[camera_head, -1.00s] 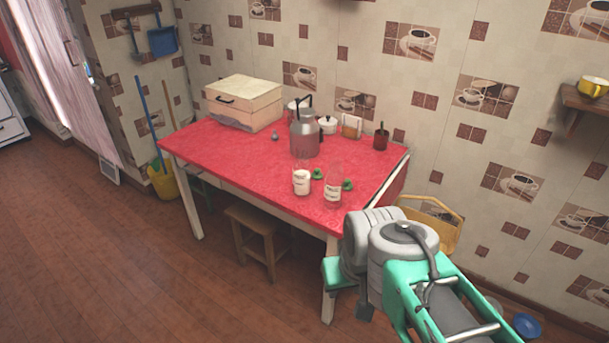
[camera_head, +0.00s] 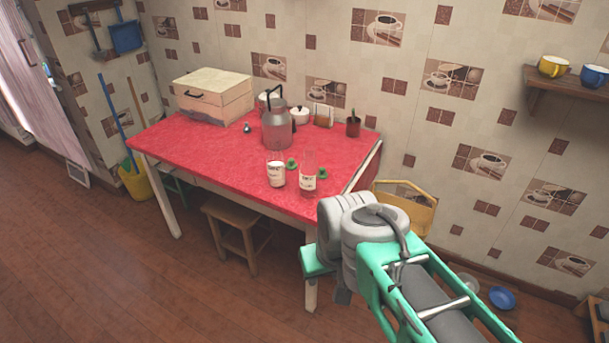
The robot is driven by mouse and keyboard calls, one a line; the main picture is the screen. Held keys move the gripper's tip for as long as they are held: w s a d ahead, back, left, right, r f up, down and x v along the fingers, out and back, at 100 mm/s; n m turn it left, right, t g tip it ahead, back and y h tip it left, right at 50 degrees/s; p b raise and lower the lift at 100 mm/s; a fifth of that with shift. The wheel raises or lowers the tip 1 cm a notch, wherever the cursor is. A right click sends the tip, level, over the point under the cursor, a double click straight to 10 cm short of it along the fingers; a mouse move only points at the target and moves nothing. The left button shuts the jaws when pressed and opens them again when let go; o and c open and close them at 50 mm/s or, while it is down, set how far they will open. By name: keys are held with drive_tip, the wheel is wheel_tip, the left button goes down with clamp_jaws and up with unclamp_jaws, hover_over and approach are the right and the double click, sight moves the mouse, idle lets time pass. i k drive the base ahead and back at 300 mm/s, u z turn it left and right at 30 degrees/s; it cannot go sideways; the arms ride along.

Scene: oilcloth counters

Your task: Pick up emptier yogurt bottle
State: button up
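Two glass bottles stand upright side by side near the front right of the red table (camera_head: 215,150). The left bottle (camera_head: 276,172) looks white through most of its lower part. The right bottle (camera_head: 307,174) has a white label, and red shows through its glass above and below it, so it looks the emptier of the two. Fine fill levels are too small to read. Two small green caps lie near them, one between the bottles (camera_head: 291,163) and one to the right (camera_head: 323,173). My gripper is not in view; only my arm shows, at the lower right, apart from the bottles.
A grey metal can (camera_head: 277,130) stands behind the bottles, with a white pot (camera_head: 300,116) and a brown cup (camera_head: 353,127) further back. A wooden box (camera_head: 213,97) is at the back left. Stools stand under the table. The left floor is open.

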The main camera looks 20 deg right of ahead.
sight(310, 166)
drive_tip(key=k, duration=0.25)
drive_tip(key=u, duration=0.85)
drive_tip(key=i, duration=1.35)
drive_tip(key=u, duration=0.35)
